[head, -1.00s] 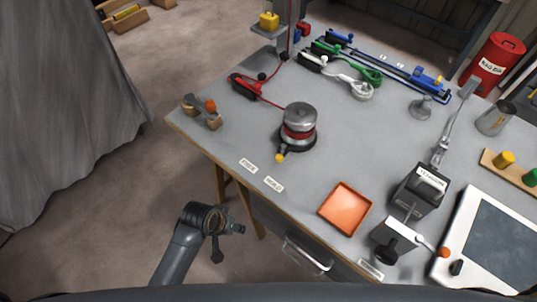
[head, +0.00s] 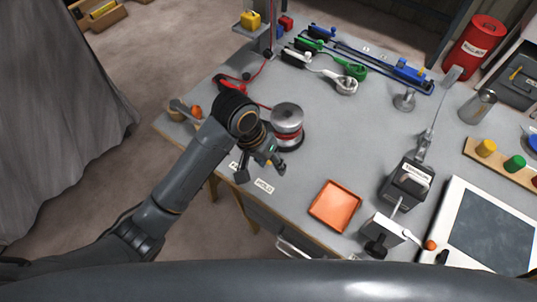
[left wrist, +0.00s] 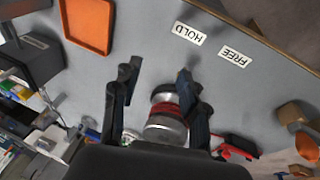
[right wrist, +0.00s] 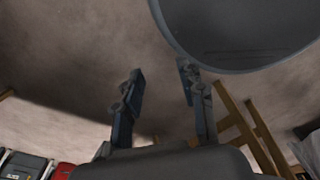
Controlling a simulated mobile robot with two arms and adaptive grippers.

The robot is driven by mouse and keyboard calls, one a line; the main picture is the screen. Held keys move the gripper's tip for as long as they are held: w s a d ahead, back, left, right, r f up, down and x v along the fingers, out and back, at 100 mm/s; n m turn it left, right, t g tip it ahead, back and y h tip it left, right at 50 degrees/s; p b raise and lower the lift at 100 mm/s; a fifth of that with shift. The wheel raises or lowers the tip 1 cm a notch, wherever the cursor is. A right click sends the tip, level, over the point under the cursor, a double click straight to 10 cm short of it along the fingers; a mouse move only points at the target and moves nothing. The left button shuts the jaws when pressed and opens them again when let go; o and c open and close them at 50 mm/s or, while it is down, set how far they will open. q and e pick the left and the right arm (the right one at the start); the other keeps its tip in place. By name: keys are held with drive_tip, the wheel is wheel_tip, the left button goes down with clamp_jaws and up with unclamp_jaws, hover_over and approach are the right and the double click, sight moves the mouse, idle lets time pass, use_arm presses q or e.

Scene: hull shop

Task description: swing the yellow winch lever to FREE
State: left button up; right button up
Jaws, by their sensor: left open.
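The winch (head: 287,117), a silver drum with a red band, stands on the grey workbench; it also shows in the left wrist view (left wrist: 166,117). Its yellow lever knob is hidden now in the head view behind my left gripper, and I cannot make it out in the left wrist view. My left gripper (head: 262,173) is open, above the bench in front of the winch. The HOLD label (left wrist: 190,33) and the FREE label (left wrist: 235,57) lie on the bench near its edge. My right gripper (right wrist: 161,72) is open and empty, off the bench over the floor.
An orange tray (head: 335,206) lies right of the labels. A red-handled tool (left wrist: 236,146) and a block with an orange knob (head: 196,112) lie near the winch. A grey device with an orange-tipped lever (head: 430,245) stands at the right front. Bench between winch and tray is clear.

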use_arm(q)
drive_tip(key=w+r+y, duration=0.3)
drive_tip(key=w+r, duration=0.3)
drive_tip(key=r, duration=0.1)
drive_tip(key=shift+m+g, duration=0.3)
drive_tip(key=shift+m, duration=0.1)
wheel_tip(320, 180, down, 14)
drive_tip(key=shift+a+f+p, duration=0.1)
drive_tip(key=shift+a+p, duration=0.05)
drive_tip(key=shift+p, duration=0.85)
clamp_jaws()
